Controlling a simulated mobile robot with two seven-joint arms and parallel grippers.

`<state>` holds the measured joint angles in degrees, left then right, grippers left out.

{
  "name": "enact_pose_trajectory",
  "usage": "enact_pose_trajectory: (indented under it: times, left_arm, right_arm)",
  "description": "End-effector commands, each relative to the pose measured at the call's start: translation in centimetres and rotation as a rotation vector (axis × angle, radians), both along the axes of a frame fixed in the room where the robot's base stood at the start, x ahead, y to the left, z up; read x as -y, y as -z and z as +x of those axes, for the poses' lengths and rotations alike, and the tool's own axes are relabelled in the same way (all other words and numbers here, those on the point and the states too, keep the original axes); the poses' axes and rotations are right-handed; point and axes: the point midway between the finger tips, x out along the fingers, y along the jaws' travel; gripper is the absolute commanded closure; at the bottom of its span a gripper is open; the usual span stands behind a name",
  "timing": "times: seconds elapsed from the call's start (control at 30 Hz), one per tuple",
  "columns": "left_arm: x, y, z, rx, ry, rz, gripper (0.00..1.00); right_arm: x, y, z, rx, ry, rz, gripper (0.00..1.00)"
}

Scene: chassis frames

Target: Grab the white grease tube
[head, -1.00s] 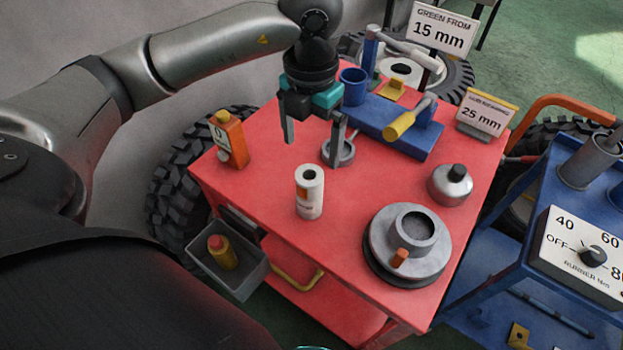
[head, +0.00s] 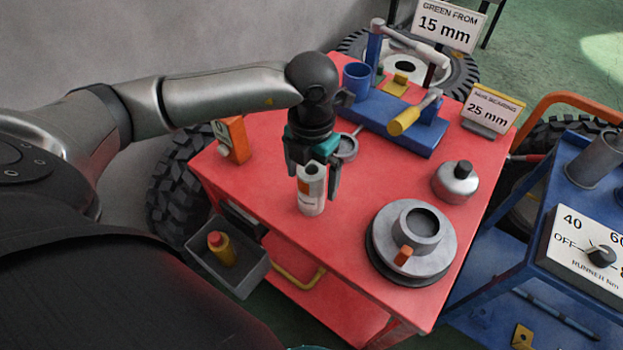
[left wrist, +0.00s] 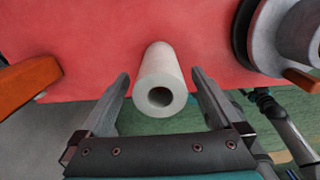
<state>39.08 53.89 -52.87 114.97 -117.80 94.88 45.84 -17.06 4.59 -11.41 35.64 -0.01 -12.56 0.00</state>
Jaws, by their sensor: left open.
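The white grease tube (head: 311,192) stands upright on the red cart top (head: 270,215), near its front edge. In the left wrist view the tube (left wrist: 160,82) shows its round end with a dark hole, between the two fingers. My left gripper (head: 316,185) is open and comes down from above around the tube, one finger on each side. In the left wrist view the gripper (left wrist: 160,95) shows gaps between both fingers and the tube. My right gripper is not in view.
An orange box-like container (head: 233,139) stands left of the tube. A grey round flanged part (head: 410,240) and a silver oil can (head: 456,181) stand to the right. A blue fixture (head: 405,125) is behind. A grey bin (head: 245,280) with a yellow bottle hangs at the front left.

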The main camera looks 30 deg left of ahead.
Motion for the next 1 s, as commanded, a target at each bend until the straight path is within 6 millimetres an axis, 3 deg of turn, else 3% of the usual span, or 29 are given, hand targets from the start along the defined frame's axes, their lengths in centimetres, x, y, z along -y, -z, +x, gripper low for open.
enact_pose_trajectory:
  times: [0.07, 0.9, 1.0]
  left_arm:
    - [0.01, -0.03, 0.01, 0.000, 0.000, 0.000, 0.02]
    - [0.00, -0.09, 0.04, 0.001, 0.000, 0.000, 0.97]
    - [0.01, -0.13, 0.07, 0.002, 0.000, 0.000, 1.00]
  right_arm:
    - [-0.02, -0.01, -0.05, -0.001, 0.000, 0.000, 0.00]
    - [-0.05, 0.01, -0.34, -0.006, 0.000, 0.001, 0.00]
    - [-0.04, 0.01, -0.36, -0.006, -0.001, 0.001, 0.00]
